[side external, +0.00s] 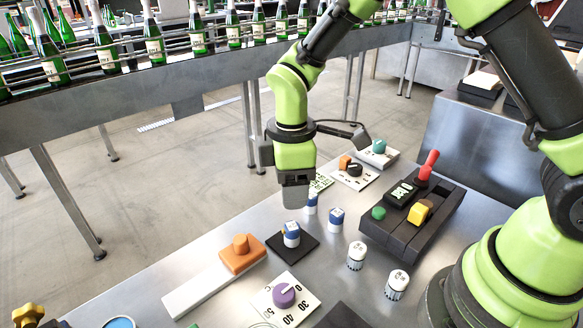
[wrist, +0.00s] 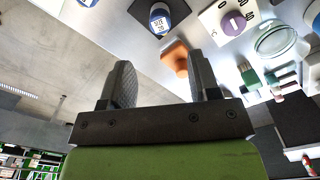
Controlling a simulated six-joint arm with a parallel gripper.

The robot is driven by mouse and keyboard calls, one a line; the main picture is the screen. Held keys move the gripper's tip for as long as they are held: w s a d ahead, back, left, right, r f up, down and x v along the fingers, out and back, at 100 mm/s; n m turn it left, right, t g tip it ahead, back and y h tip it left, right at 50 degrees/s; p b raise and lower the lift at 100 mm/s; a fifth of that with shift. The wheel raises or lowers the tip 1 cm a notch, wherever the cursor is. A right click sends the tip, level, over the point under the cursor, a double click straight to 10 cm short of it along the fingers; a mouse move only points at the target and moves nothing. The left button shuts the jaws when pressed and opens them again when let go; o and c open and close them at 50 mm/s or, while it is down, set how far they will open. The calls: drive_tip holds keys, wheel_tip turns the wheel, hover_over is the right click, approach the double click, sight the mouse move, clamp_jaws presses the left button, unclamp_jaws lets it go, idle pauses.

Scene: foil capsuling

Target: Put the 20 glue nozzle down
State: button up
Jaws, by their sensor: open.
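A blue-and-white nozzle (side external: 291,234) stands upright on a small black pad (side external: 311,246). It also shows in the wrist view (wrist: 160,20), where its label seems to read 20. A second blue-and-white nozzle (side external: 336,221) stands on the bare table to its right. A third (side external: 311,205) stands behind my gripper, partly hidden by it. My gripper (side external: 296,203) points down above the table, behind the padded nozzle and apart from it. In the wrist view my gripper's two fingers (wrist: 162,78) are spread with nothing between them.
Two white nozzles (side external: 356,256) (side external: 396,284) stand at front right. An orange knob (side external: 240,252) on a white slider and a purple dial (side external: 284,294) lie at front left. A black control box (side external: 405,215) with a red joystick (side external: 426,168) stands right. A bottle conveyor (side external: 150,85) runs behind.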

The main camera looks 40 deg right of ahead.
drive_tip(key=shift+r, duration=1.7)
drive_tip(key=s+d+r+m+t+y, duration=0.1)
drive_tip(key=s+d+r+m+t, duration=0.2)
drive_tip(key=s+r+m, duration=0.4)
drive_tip(key=s+d+r+m+t+y, duration=0.1)
drive_tip(key=s+d+r+m+t, duration=0.2)
drive_tip(key=s+r+m, duration=0.5)
drive_tip(key=shift+s+r+t, duration=0.25)
drive_tip(key=shift+s+t, duration=0.35)
drive_tip(key=shift+s, duration=0.55)
